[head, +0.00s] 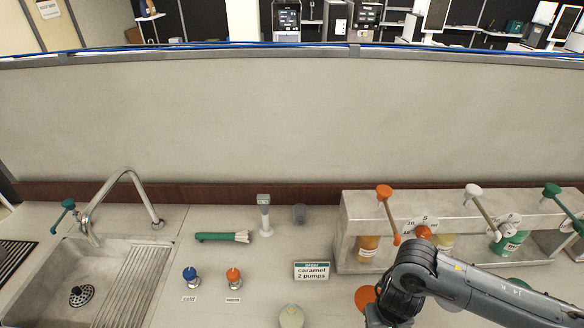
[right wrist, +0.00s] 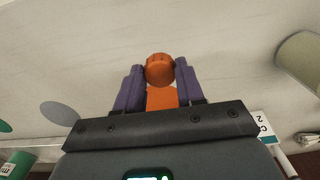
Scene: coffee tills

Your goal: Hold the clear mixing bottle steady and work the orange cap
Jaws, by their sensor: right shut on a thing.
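My right gripper (right wrist: 160,76) is shut on a round orange cap (right wrist: 160,69), held between its two purple fingers in the right wrist view. More orange shows below the cap, between the fingers; I cannot tell what it belongs to. In the head view my right arm comes in from the right and hides that gripper and the cap. A pale, round-topped container (head: 291,317) stands at the bottom edge, left of my right wrist. It also shows at the upper right of the right wrist view (right wrist: 301,62). I cannot tell if it is the mixing bottle. My left gripper is not in view.
An orange disc (head: 365,298) lies beside my right wrist. A caramel sign (head: 312,271) stands left of a rack (head: 362,205) with sauce bottles and pumps. Blue (head: 190,274) and orange (head: 233,275) knobs and a sink (head: 60,265) are at left.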

